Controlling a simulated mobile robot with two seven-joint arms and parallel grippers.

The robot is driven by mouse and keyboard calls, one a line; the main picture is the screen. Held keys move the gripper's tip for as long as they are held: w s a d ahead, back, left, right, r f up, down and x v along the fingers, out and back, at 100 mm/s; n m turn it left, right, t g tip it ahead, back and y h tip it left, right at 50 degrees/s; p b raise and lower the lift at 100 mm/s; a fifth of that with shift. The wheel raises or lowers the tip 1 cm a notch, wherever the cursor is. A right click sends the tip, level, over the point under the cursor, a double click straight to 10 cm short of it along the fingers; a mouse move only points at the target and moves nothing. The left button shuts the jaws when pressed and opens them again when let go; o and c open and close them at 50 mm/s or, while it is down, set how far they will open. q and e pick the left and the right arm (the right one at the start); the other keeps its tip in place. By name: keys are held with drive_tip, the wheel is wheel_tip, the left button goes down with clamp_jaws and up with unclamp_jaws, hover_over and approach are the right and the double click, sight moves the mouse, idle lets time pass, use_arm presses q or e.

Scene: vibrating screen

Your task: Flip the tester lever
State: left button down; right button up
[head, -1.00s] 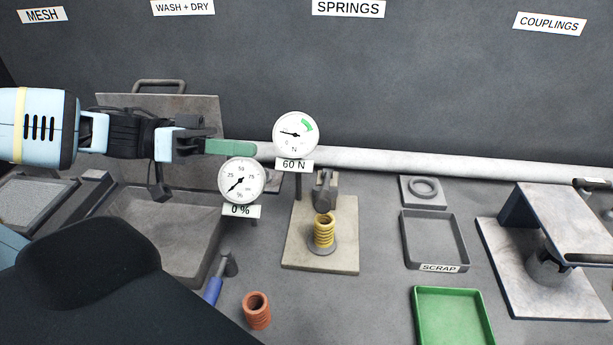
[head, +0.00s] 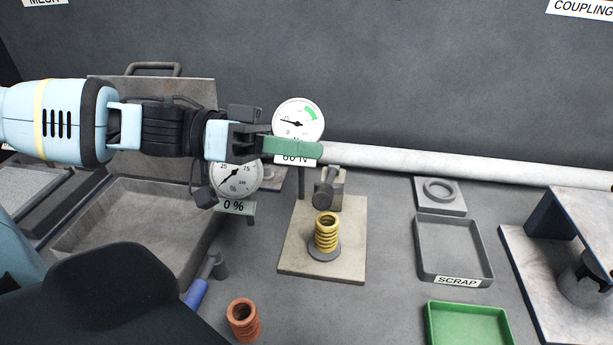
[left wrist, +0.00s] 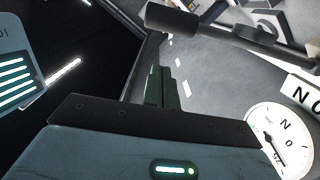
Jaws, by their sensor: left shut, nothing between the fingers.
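The spring tester stands mid-view in the head view, with a pale base plate (head: 295,262), a yellow spring (head: 327,232) on a grey disc, and a round gauge (head: 298,118) with a green sector. Above the spring is a dark grey lever-like part (head: 327,188) of the tester. My left gripper (head: 312,150) is shut and empty. Its green fingers point right, just below the gauge and above the lever-like part, overlapping the 60 N label in the picture. In the left wrist view the fingers (left wrist: 163,88) are together, and a dark bar (left wrist: 205,25) crosses beyond them.
A second gauge (head: 235,178) reading 0 % stands under my left wrist, beside a grey basin (head: 75,240). A scrap tray (head: 425,262) and green tray (head: 432,325) are at right. A pale pipe (head: 420,160) runs behind.

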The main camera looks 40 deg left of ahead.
use_arm(q)
drive_tip(key=shift+s+d+f, duration=0.3)
drive_tip(key=shift+f, duration=0.4)
drive_tip(key=shift+s+d+f, duration=0.3)
drive_tip(key=shift+f, duration=0.35)
use_arm(e)
drive_tip(key=shift+s, duration=0.1)
use_arm(q)
drive_tip(key=shift+a, duration=0.1)
use_arm(e)
drive_tip(key=shift+r, duration=0.1)
